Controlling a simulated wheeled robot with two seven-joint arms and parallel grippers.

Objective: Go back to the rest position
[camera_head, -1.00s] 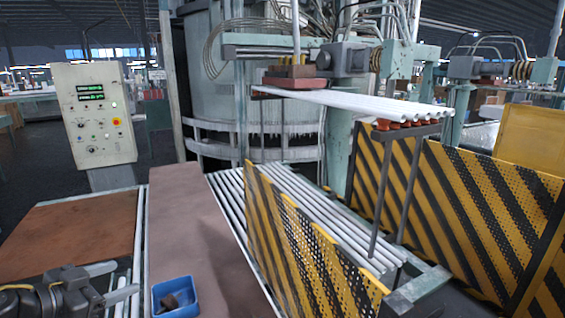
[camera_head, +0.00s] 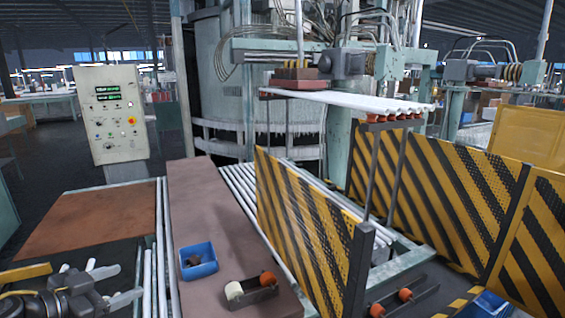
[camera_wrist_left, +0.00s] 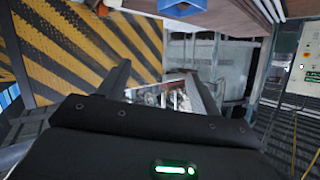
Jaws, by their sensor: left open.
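My left gripper (camera_head: 118,284) is at the lower left of the head view, low beside the glass tubes (camera_head: 154,272) and short of the brown bench top (camera_head: 195,225). Its two pale fingers stand apart with nothing between them. In the left wrist view, the dark fingers of my left gripper (camera_wrist_left: 162,88) are spread and empty, with the yellow-black guard behind them on the left. My right gripper is in neither view.
A blue bin (camera_head: 198,262) and a small rack with white and orange rollers (camera_head: 251,289) sit on the bench. Yellow-black striped guards (camera_head: 300,215) flank the tube line on the right. A control panel (camera_head: 112,112) stands at the back left. The brown sheet (camera_head: 95,220) is bare.

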